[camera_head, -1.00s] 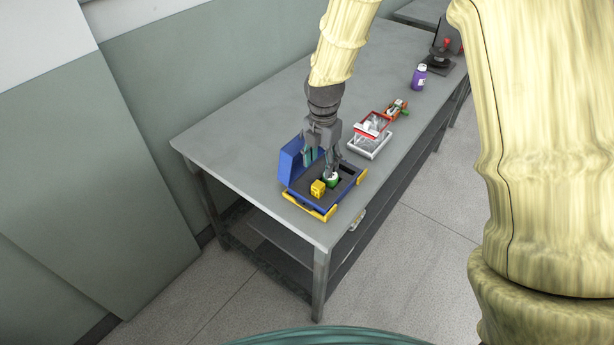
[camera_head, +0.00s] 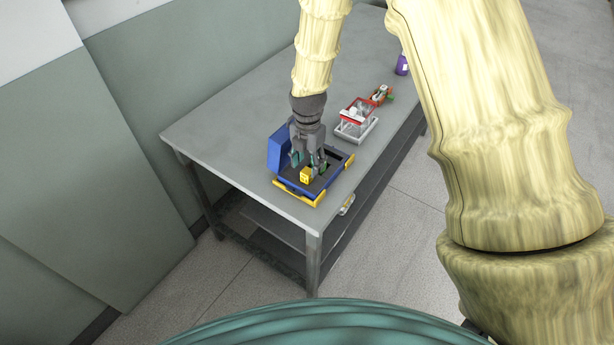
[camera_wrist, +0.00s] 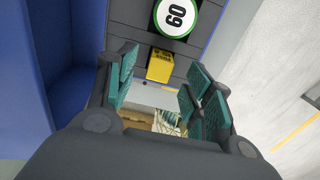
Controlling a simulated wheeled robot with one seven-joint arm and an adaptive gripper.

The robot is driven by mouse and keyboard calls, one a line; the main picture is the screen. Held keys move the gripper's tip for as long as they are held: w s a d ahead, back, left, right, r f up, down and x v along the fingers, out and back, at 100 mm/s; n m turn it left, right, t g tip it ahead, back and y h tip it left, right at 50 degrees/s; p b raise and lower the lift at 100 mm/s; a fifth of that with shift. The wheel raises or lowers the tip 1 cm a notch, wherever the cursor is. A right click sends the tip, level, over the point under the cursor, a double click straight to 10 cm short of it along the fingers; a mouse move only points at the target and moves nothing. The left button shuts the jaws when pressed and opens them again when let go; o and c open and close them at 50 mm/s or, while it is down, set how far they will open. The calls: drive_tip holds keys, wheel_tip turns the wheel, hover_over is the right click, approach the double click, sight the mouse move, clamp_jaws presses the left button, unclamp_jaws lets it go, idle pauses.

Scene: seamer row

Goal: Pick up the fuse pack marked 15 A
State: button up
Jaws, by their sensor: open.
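A yellow block (camera_head: 306,174) sits in the dark insert of an open blue case (camera_head: 334,170) on the bench. In the wrist view the yellow block (camera_wrist: 160,65) has dark markings too small to read, so I cannot confirm 15 A. Beside it in the insert is a white disc with a green ring marked 60 (camera_wrist: 175,17). My gripper (camera_head: 307,163) is over the case, close to the yellow block. In the wrist view my gripper (camera_wrist: 168,92) is open and empty, with the yellow block beyond its teal-padded fingers, towards the picture's top.
The blue lid (camera_head: 281,148) stands raised at the case's left side. A white and red tray (camera_head: 357,125) lies behind it, with small red and green parts (camera_head: 381,93) and a purple bottle (camera_head: 402,66) farther off. The bench's left part is clear.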

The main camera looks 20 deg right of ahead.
sight(308, 170)
wheel_tip(308, 170, down, 3)
drive_tip(key=shift+w+d+p, duration=0.1)
drive_tip(key=shift+w+p, duration=0.05)
drive_tip(key=shift+p, duration=0.55)
drive_tip(key=shift+f, duration=0.85)
drive_tip(key=c, duration=1.1)
